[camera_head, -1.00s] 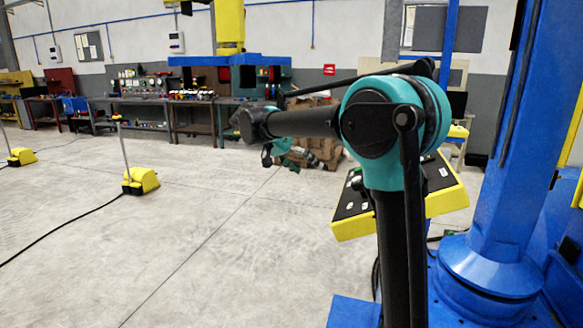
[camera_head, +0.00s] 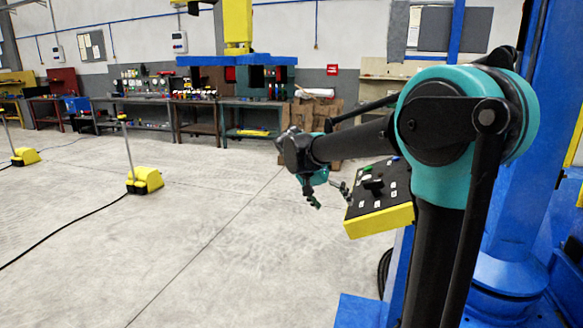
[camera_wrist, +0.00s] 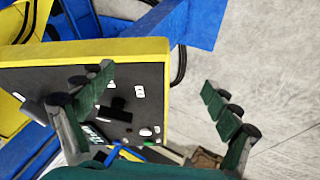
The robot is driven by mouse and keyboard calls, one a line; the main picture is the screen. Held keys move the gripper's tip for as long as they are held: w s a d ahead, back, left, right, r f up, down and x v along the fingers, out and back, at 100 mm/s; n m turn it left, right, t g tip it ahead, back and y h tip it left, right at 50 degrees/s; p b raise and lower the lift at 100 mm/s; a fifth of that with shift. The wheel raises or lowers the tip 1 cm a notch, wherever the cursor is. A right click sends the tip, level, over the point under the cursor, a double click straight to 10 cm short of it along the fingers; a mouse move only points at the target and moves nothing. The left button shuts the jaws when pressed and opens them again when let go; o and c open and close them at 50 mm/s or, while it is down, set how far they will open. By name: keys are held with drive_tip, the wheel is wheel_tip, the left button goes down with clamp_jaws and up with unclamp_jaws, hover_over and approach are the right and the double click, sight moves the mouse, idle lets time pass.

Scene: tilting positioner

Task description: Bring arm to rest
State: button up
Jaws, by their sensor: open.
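My gripper (camera_head: 328,196) is open and empty in the head view, just left of the yellow-edged control panel (camera_head: 383,221). My dark and teal arm reaches out from the right side of that view. In the wrist view, the two green fingers of my gripper (camera_wrist: 158,98) are spread wide. The left finger overlaps the black face of the control panel (camera_wrist: 100,50) in the picture, and the right finger shows over bare floor. I cannot tell the exact gap between the fingers and the panel.
A blue column (camera_head: 505,245) stands close on the right. Yellow pedals (camera_head: 145,180) with upright rods and a black cable lie on the floor at left. Workbenches (camera_head: 195,122) line the back wall. The grey floor (camera_head: 220,240) in the middle is clear.

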drive_tip(key=s+d+f+n+t+y, duration=0.1)
drive_tip(key=s+d+f+n+y, duration=0.1)
drive_tip(key=s+f, duration=0.8)
drive_tip(key=s+d+f+n+t+y, duration=0.1)
drive_tip(key=s+d+f+n+y, duration=0.2)
drive_tip(key=s+f, duration=0.7)
drive_tip(key=shift+s+d+f+y, duration=0.35)
drive_tip(key=shift+s+d+y, duration=0.35)
drive_tip(key=shift+s, duration=0.45)
